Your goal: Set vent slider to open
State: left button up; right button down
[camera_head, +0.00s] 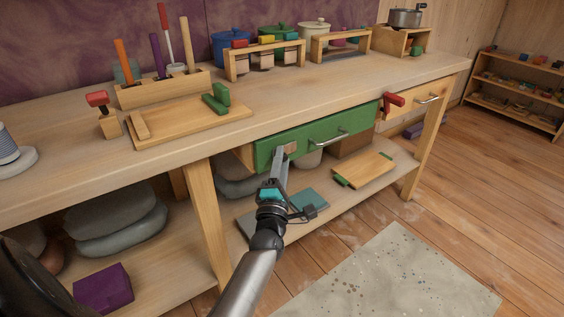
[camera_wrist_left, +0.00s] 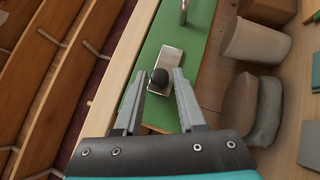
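The vent slider shows in the left wrist view as a dark round knob (camera_wrist_left: 159,77) on a small silver plate (camera_wrist_left: 174,60). The plate is on the green drawer front (camera_wrist_left: 144,62) under the workbench; the drawer front also shows in the head view (camera_head: 345,124). In the head view part of the plate (camera_head: 291,147) shows near the drawer's left end, and the knob is hidden by my gripper. My left gripper (camera_head: 281,158) is open, its fingertips (camera_wrist_left: 161,76) on either side of the knob. I cannot tell whether they touch it. My right gripper is not in view.
The drawer's metal handle (camera_head: 328,138) is right of the plate. A red clamp-like piece (camera_head: 392,101) sits beside the drawer. The workbench (camera_head: 290,100) carries a tool rack (camera_head: 165,92) and a board (camera_head: 188,120). The lower shelf holds stones (camera_head: 120,225) and a tray (camera_head: 365,169).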

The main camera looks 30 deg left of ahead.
pick_arm(q)
grip_shut()
dwell(1.1)
